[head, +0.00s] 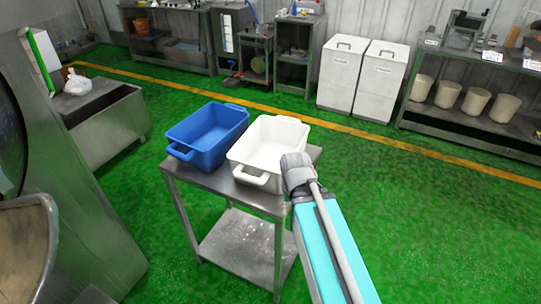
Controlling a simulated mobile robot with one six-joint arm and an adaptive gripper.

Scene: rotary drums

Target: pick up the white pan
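The white pan (249,156) is a deep rectangular tub with a handle at each end. It stands upright on the right part of a small metal table (213,184) in the head view. A blue tub (184,149) of similar shape stands just left of it. My arm comes in from the lower right, and its grey end joint shows at the pan's right front side, covering part of that side. My gripper's fingers cannot be made out; they are hidden behind the arm. Whether the arm touches the pan cannot be told.
The table's lower shelf (240,250) is empty. A large metal drum machine fills the left edge, with a metal box (105,125) behind it. White bins (342,75) and a shelf with several beige buckets (474,103) stand at the back. Green floor is free to the right.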

